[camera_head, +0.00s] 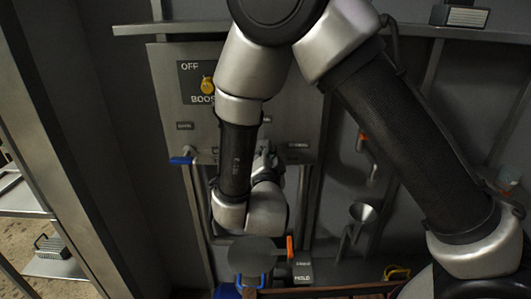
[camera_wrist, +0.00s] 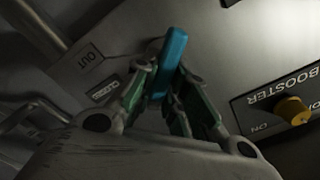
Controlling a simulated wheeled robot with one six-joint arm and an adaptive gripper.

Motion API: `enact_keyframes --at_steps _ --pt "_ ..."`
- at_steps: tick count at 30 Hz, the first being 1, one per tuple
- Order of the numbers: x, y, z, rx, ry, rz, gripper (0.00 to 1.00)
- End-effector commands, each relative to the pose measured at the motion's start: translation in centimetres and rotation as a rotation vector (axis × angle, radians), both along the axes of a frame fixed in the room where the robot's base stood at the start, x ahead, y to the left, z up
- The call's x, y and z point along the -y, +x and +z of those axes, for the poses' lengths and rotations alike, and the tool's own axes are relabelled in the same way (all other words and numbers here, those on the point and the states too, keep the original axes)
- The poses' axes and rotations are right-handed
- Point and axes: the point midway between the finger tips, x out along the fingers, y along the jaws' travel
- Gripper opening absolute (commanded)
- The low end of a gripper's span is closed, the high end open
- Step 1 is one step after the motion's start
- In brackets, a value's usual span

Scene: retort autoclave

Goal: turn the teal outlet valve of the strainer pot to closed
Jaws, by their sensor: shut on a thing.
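The teal outlet valve handle (camera_wrist: 174,58) is a flat bar standing up between the fingers of my gripper (camera_wrist: 164,85) in the wrist view. The fingers are shut on its lower part, and its upper end sticks out beyond them. A plate marked OUT (camera_wrist: 83,60) and a smaller, hard-to-read label (camera_wrist: 105,91) lie to the left of the handle. In the head view my gripper (camera_head: 266,162) is at the grey panel, partly behind my arm. The teal handle cannot be made out there, and the strainer pot is not clearly identifiable.
A yellow BOOSTER knob (camera_wrist: 292,110) sits close right of my gripper in the wrist view. In the head view a blue handle (camera_head: 181,160) is left of my arm. An orange handle (camera_head: 290,248), a metal funnel (camera_head: 362,211) and an orange-tipped valve (camera_head: 361,141) are nearby.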

Motion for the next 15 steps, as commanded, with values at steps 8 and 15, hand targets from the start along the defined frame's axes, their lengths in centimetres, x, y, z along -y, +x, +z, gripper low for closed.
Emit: enact_keyframes --at_steps 8,15 --pt "0.22 -0.03 -0.33 0.008 0.260 -0.001 0.00" --pt "0.31 -0.03 -0.59 0.014 0.467 -0.001 0.00"
